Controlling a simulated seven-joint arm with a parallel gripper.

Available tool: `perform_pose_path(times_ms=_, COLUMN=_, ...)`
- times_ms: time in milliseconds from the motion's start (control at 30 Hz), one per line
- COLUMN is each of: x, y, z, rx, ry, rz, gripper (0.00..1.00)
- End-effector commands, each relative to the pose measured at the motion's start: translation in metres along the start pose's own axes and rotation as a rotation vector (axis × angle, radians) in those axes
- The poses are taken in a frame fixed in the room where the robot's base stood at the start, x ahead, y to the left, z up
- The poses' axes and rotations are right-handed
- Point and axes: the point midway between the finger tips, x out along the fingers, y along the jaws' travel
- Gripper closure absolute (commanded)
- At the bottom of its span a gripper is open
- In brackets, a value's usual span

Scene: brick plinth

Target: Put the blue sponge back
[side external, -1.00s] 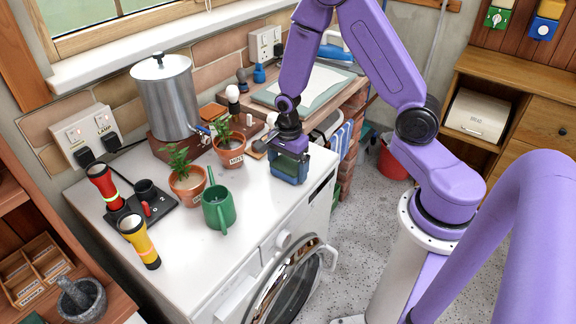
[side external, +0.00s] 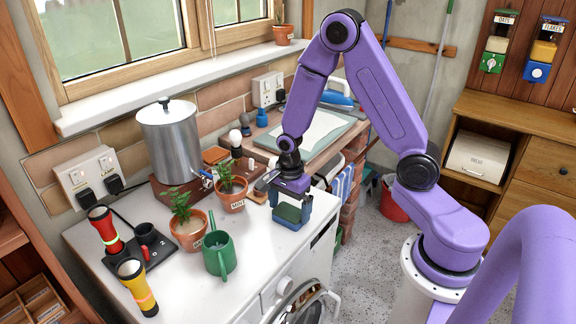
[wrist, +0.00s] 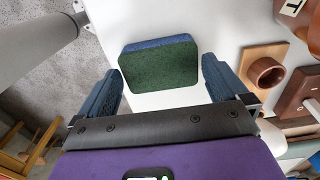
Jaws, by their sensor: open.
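The blue sponge (wrist: 160,62) has a dark green upper face, with a blue edge showing along its far side in the wrist view. It appears to lie flat on the white machine top, near the edge; it also shows in the side view (side external: 288,213), partly covered by my gripper. My gripper (side external: 291,214) is over the sponge and points down. In the wrist view, the blue fingers of my gripper (wrist: 164,84) are wide apart, with the sponge between and beyond them and a gap on each side. The exact height of the fingertips is hard to tell.
A metal urn (side external: 170,140) stands behind. The machine's front right edge is close.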

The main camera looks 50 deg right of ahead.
Motion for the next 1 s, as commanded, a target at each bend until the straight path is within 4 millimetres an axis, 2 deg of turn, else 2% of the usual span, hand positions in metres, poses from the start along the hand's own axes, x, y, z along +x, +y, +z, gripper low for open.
perform_pose_path(times_ms=700, x=-0.118, y=-0.004, z=0.005, rx=0.001, ry=-0.001, rz=-0.005, gripper=0.00)
perform_pose_path(times_ms=900, x=-0.144, y=-0.003, z=0.005, rx=0.000, ry=0.000, rz=-0.003, gripper=0.00)
perform_pose_path(times_ms=1000, x=-0.150, y=-0.003, z=0.005, rx=-0.001, ry=0.000, rz=-0.001, gripper=0.00)
